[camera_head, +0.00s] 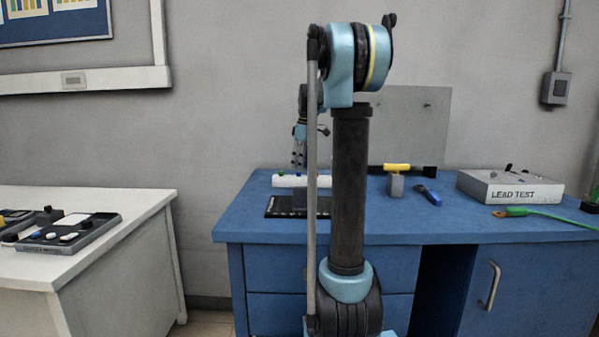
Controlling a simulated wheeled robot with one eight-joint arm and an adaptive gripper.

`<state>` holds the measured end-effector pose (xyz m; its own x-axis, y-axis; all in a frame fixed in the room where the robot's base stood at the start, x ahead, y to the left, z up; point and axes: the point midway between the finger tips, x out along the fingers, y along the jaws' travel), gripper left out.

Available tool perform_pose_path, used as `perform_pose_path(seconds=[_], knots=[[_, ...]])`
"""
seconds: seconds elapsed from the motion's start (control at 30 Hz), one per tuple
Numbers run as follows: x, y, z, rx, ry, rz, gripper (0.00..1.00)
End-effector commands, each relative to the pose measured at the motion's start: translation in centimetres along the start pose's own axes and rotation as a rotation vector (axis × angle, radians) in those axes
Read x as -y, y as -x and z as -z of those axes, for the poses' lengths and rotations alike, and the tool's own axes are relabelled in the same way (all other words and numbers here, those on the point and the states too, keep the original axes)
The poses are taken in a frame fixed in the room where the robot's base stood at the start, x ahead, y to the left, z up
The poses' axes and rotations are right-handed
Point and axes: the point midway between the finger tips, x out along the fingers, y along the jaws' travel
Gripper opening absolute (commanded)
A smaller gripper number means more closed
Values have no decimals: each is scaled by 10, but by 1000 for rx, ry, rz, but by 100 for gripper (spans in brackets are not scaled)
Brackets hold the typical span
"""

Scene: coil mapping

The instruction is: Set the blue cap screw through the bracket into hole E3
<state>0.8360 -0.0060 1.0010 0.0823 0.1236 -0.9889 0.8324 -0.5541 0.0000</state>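A white rack (290,181) lies on the blue bench, with small coloured tops along it, one green, one blue and one reddish. The blue top (299,175) may be the blue cap screw; it is too small to be sure. In front lies a dark plate (284,207), perhaps the hole plate; its holes and hole E3 cannot be made out. A grey block (323,203), partly behind my arm, may be the bracket. My gripper (299,161) hangs above the rack, pointing down. Whether its fingers are open or hold anything is too small to tell.
A grey panel (410,120) stands behind. A white table (95,232) with trays is at left.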

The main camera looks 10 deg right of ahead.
Motion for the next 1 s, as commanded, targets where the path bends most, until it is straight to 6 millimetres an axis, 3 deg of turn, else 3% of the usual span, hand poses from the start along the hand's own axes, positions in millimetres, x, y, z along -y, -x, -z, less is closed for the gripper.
perform_pose_path(seconds=[0.23, 0.6, 0.63, 0.8, 0.97, 1.0], knots=[[0, -24, 0, 0, 1, 0, 38], [0, -28, 0, 0, 0, 0, 38], [0, -28, 0, 0, 0, 0, 36], [0, -28, 0, 0, -1, 0, 0], [-1, -28, -1, 0, -2, -1, 0], [-1, -28, -1, 0, -2, -1, 5]])
